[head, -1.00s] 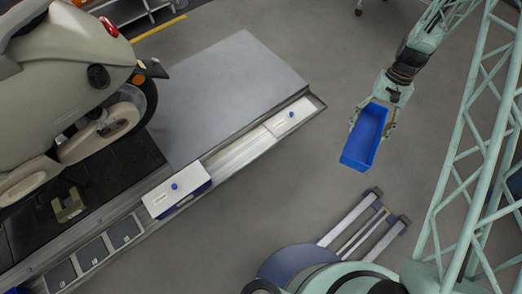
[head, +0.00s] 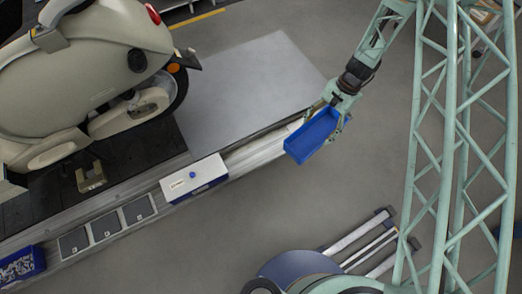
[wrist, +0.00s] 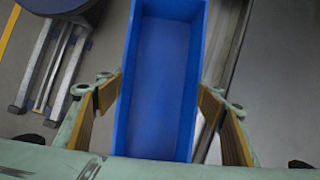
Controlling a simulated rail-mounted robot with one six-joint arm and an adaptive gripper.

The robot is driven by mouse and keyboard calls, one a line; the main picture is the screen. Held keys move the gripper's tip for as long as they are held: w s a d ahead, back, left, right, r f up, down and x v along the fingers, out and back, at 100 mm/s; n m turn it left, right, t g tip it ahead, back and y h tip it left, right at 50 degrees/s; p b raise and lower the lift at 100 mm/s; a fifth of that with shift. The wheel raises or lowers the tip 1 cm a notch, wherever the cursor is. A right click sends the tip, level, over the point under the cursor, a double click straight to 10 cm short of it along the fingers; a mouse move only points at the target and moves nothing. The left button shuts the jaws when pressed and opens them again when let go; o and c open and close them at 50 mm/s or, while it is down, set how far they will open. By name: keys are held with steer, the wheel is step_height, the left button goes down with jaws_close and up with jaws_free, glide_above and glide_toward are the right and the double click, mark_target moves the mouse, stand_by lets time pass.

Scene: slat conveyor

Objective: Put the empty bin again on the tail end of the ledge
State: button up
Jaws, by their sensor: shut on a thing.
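My gripper (head: 334,112) is shut on the blue bin (head: 308,140), with a finger on each side near one end. The wrist view shows the bin (wrist: 160,80) between the fingers, and it is empty inside. The ledge (head: 242,160) runs along the conveyor's near side. In the head view the bin overlaps the ledge's right end and hides part of it. In the wrist view the ledge's edge runs just right of the bin. I cannot tell the height gap.
A white-topped box with a blue knob (head: 194,178) sits on the ledge. Several grey panels line the ledge farther left, then a filled blue bin (head: 22,266). A scooter (head: 100,60) stands on the conveyor (head: 245,85). Open floor lies in front.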

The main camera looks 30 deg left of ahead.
steer(key=s+a+f+m, duration=0.1)
steer(key=s+a+f, duration=0.1)
steer(key=s+a, duration=0.4)
steer(key=s+a+f+m+p, duration=0.1)
steer(key=s+a+f, duration=0.2)
steer(key=a, duration=1.1)
steer(key=s, duration=0.3)
steer(key=shift+a, duration=0.4)
steer(key=shift+s+f, duration=0.1)
step_height(320, 180, down, 6)
steer(key=shift+b, duration=0.3)
steer(key=shift+f, duration=0.1)
steer(key=shift+f+b, duration=0.3)
steer(key=shift+f, duration=1.55)
steer(key=shift+f, duration=0.2)
steer(key=o, duration=0.7)
